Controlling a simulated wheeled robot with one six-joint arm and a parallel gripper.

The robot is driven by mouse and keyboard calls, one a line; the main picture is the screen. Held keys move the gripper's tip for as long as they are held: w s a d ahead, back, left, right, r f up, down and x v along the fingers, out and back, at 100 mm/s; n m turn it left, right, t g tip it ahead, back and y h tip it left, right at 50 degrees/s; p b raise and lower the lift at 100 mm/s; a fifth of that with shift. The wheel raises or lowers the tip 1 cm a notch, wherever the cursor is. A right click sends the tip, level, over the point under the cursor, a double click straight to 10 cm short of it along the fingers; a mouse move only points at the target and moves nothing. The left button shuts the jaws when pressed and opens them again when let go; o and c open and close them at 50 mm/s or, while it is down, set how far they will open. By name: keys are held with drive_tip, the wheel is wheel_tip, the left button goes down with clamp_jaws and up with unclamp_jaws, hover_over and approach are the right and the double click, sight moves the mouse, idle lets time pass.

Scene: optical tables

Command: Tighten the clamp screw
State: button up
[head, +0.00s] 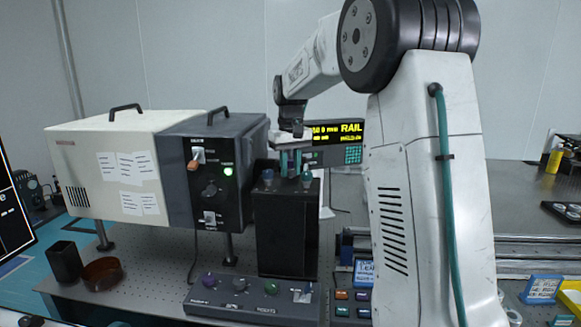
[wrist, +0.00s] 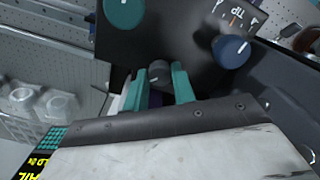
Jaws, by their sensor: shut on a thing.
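A small dark knob with a pale mark, which I take to be the clamp screw (wrist: 158,72), sits between the two teal fingertips of my gripper (wrist: 161,82) in the wrist view. My gripper is shut on it. In the head view my gripper (head: 290,163) points down at the top of the tall black block (head: 286,235). The screw itself cannot be made out there. A blue knob (wrist: 231,50) near a "TIP" scale and a teal knob (wrist: 123,12) flank the screw on the black top face.
A cream and dark grey lamp housing (head: 205,175) stands left of the block. A knob box (head: 250,303) lies in front. A yellow-lettered display (head: 338,133) is behind. A black cup (head: 65,262) and brown dish (head: 102,272) stand at left. The table at right rear is mostly clear.

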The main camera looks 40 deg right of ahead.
sight(290, 170)
drive_tip(key=n, duration=0.3)
drive_tip(key=shift+n, duration=2.3)
drive_tip(key=shift+r, duration=0.1)
drive_tip(key=o, duration=1)
wheel_tip(290, 170, up, 7)
drive_tip(key=shift+r, duration=0.35)
